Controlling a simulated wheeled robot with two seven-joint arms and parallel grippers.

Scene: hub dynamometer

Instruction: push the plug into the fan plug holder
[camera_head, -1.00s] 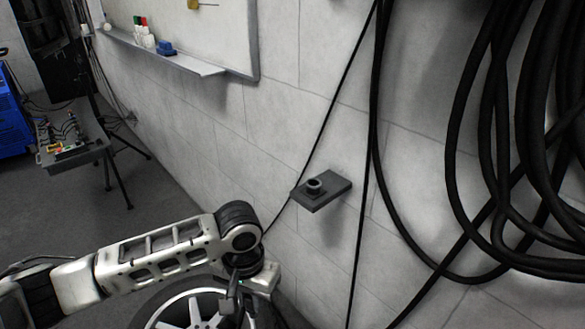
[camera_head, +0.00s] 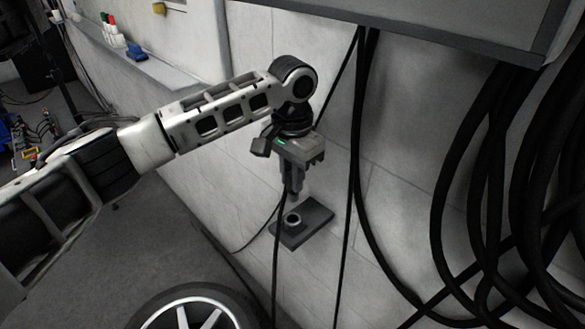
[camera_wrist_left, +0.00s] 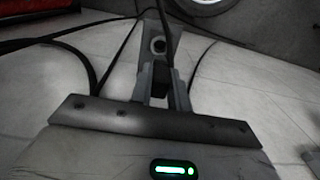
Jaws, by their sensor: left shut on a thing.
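The fan plug holder (camera_head: 313,222) is a dark plate on the wall with a raised round socket; it also shows in the wrist view (camera_wrist_left: 174,42), beyond the fingertips. My left gripper (camera_head: 292,190) points down just above the holder, its tips close over the socket. It is shut on the dark plug, which shows between the fingers in the wrist view (camera_wrist_left: 158,88). The plug is mostly hidden by the fingers. A black cable hangs from the gripper past the holder's left side. A gap seems to remain between plug and socket. My right gripper is out of view.
Thick black cables (camera_head: 480,200) hang in loops on the wall to the right, and a thin cable runs close beside the holder. A wheel (camera_head: 195,310) stands below. A whiteboard ledge with markers (camera_head: 118,40) is at the upper left.

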